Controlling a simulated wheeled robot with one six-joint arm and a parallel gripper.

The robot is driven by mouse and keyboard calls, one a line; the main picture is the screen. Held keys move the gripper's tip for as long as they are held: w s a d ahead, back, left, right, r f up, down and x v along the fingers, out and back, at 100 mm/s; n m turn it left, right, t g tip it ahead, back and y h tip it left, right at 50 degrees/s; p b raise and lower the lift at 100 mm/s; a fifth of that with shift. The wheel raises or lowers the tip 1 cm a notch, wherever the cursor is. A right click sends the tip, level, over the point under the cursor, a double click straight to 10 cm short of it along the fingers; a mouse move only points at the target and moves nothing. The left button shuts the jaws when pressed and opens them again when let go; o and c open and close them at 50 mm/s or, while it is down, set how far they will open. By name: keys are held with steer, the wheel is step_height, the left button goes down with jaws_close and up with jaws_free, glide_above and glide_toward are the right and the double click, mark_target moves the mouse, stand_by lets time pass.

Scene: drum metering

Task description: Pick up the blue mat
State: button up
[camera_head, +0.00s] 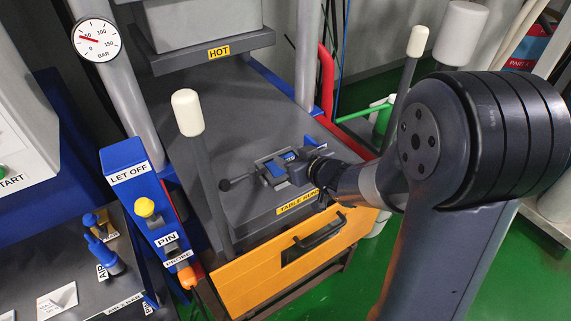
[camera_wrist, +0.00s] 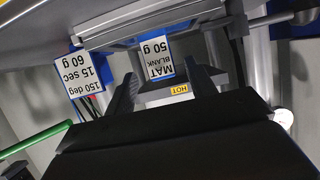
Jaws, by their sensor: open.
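In the head view, the small blue mat (camera_head: 276,168) lies in a grey metal holder (camera_head: 262,161) on the dark press table. My gripper (camera_head: 298,168) is at the right side of that holder, close to the mat, and partly covers it. In the wrist view, a white label reading "MAT BLANK 50 g" (camera_wrist: 158,58) with blue edges shows upside down, ahead of and between my two dark fingers. The fingers of my gripper (camera_wrist: 162,82) are apart with nothing held between them. I cannot tell whether either finger touches the mat.
An orange drawer front (camera_head: 290,262) with a black handle is below the table (camera_head: 240,125). Upright levers with white knobs (camera_head: 187,112) stand beside it. The "HOT" block (camera_head: 205,50) hangs above the table's back. A "150 deg 15 sec 60 g" card (camera_wrist: 78,74) is at left.

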mark_target(290, 157)
steer(key=shift+x, duration=1.55)
steer(key=shift+s+a, duration=0.1)
steer(key=shift+a, duration=0.05)
steer(key=c, duration=1.1)
